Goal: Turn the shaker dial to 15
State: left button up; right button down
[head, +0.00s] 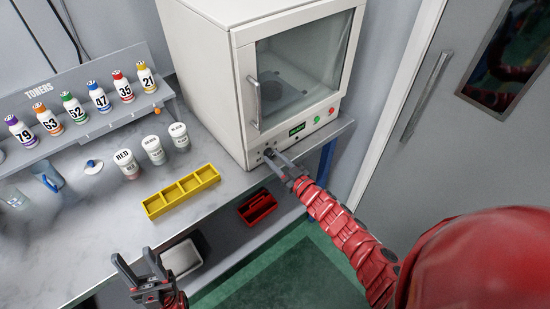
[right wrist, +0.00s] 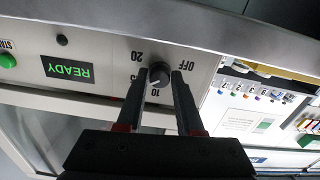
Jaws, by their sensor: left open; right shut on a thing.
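The shaker is a white cabinet (head: 205,75) with a glass door, standing on the bench at the back. Its small dark dial (right wrist: 158,70) is on the lower front panel and appears upside down in the right wrist view. The marks OFF, 20 and 10 are readable around it; another mark ending in 5 is partly hidden by a finger. I cannot tell where the dial points. My right gripper (head: 273,157) is shut on the dial, one finger on each side (right wrist: 159,80). My left gripper (head: 136,264) is open and empty in front of the bench.
The panel has a green display (head: 297,129), reading READY in the wrist view, and buttons beside it. A yellow divided tray (head: 182,206), several tubs and a toner rack (head: 95,125) are on the bench. A red caddy (head: 257,209) sits lower down.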

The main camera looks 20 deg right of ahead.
jog(key=shift+f+m, duration=0.1)
jog(key=shift+m, duration=0.4)
jog(key=c, duration=0.6)
grip_release()
jog(key=shift+o, duration=0.2)
jog(key=shift+s, duration=0.1)
jog(key=b+v, duration=0.2)
jog(key=v, duration=1.5)
jog(key=shift+s+d, duration=0.1)
